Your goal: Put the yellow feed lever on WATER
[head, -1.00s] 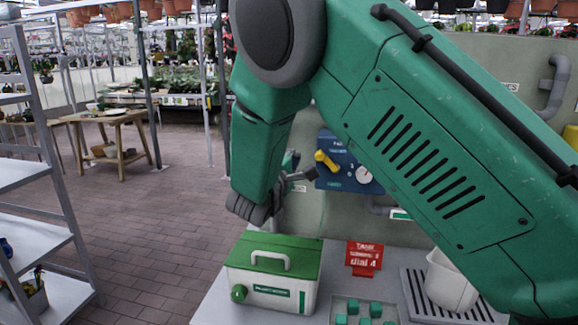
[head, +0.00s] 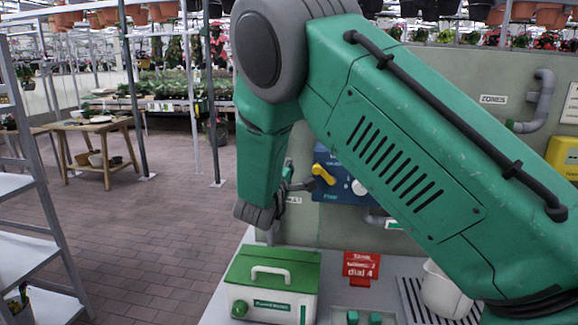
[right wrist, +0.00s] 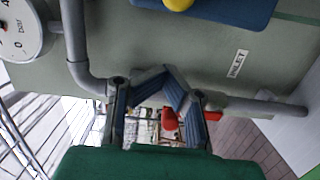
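The yellow feed lever (head: 324,175) sits on a blue panel (head: 352,186) on the wall, slanting from upper left to lower right in the head view. My arm covers the panel's right part, and its lettering is too small to read. My right gripper (head: 305,186) is just left of and slightly below the lever, apparently apart from it. In the right wrist view the right gripper's fingers (right wrist: 167,78) come together with nothing between the pads. A bit of the yellow lever (right wrist: 178,4) shows at the top edge, beyond the fingertips. My left gripper is out of view.
A pipe (right wrist: 85,60) and a gauge (right wrist: 22,28) are close to the gripper. Below stand a green-lidded white box (head: 272,285), a red sign (head: 361,267) and a white pot (head: 443,290) on a rack. A yellow box (head: 563,155) hangs at right.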

